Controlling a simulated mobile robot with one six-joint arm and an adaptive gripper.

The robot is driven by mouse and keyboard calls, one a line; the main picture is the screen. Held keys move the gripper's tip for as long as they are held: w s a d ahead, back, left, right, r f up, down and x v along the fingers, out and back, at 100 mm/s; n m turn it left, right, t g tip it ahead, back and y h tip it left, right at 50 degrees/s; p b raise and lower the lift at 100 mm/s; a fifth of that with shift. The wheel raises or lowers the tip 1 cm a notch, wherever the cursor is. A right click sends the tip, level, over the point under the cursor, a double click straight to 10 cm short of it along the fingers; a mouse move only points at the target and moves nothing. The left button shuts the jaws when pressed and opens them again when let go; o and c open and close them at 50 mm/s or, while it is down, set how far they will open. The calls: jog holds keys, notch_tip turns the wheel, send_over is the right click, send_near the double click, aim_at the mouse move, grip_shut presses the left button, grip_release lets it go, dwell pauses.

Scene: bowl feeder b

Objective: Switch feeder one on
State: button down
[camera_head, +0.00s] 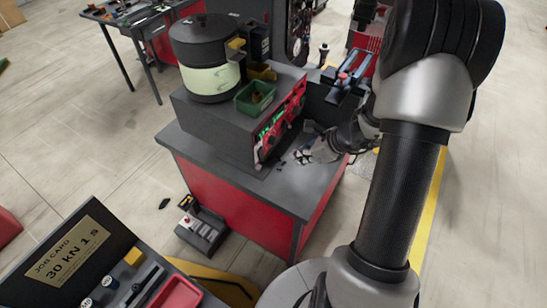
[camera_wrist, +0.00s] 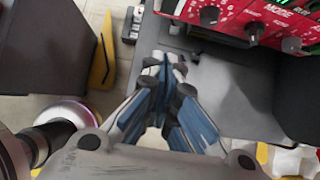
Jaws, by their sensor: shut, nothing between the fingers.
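A bowl feeder (camera_head: 208,80), a dark drum with a pale band, stands on a grey cabinet on the red workbench. The cabinet's red control panel (camera_head: 262,150) has a green-lit display. In the wrist view the panel (camera_wrist: 262,14) shows at the upper right, with round black knobs and the word MODE. I cannot read a label for feeder one. My gripper (camera_head: 303,156) is in front of the panel, above the bench top and apart from it. In the wrist view my gripper (camera_wrist: 172,62) is shut and empty, left of and below the knobs.
A green bin (camera_head: 255,97) sits on the cabinet beside the feeder. A dark device (camera_head: 348,80) stands behind my gripper at the bench's right. The grey bench top (camera_head: 292,192) in front of the panel is mostly clear. A job card board (camera_head: 68,250) is at lower left.

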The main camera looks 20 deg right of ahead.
aim_at(261, 153)
jog(key=w+r+b+x, duration=0.1)
jog(key=x, duration=0.5)
jog(key=w+a+b+x, duration=0.1)
jog(key=x, duration=0.6)
jog(key=shift+r+b, duration=0.35)
jog(key=shift+r, duration=0.05)
jog(key=shift+w+a+f+b, duration=0.2)
jog(key=shift+a+b, duration=0.05)
jog(key=shift+b, duration=0.25)
jog(key=shift+r, duration=0.15)
